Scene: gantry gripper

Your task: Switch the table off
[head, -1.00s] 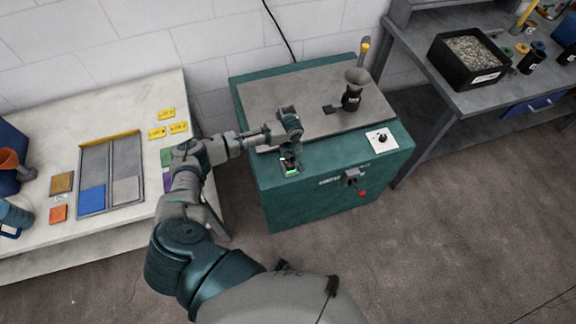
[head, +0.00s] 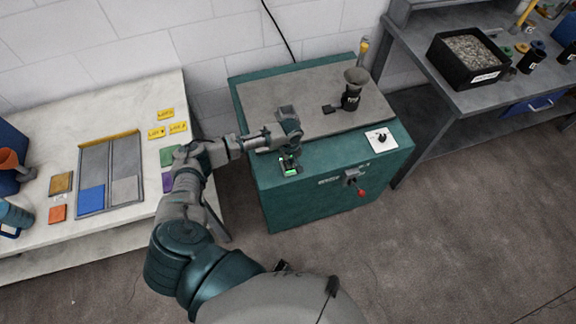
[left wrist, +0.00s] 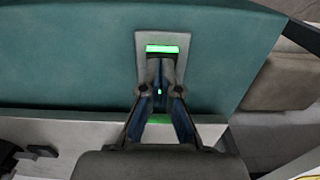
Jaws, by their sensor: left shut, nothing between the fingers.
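The table is a teal cabinet (head: 330,205) with a grey top plate (head: 315,85). A small switch panel (head: 291,169) with a green lit part sits on its left front top edge. In the left wrist view the switch panel (left wrist: 181,41) is a pale plate with a bright green bar at its top. My left gripper (head: 288,157) is shut and empty, right at the panel. In the left wrist view its fingers (left wrist: 160,62) cover the middle of the panel. I cannot tell whether they touch it. My right gripper is not in view.
On the cabinet are a dark cup with a funnel (head: 352,90) and a white dial plate (head: 380,139). A red knob (head: 361,192) is on its front. A pale bench (head: 50,235) stands left, a grey workbench (head: 430,92) with a gravel box (head: 468,60) right.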

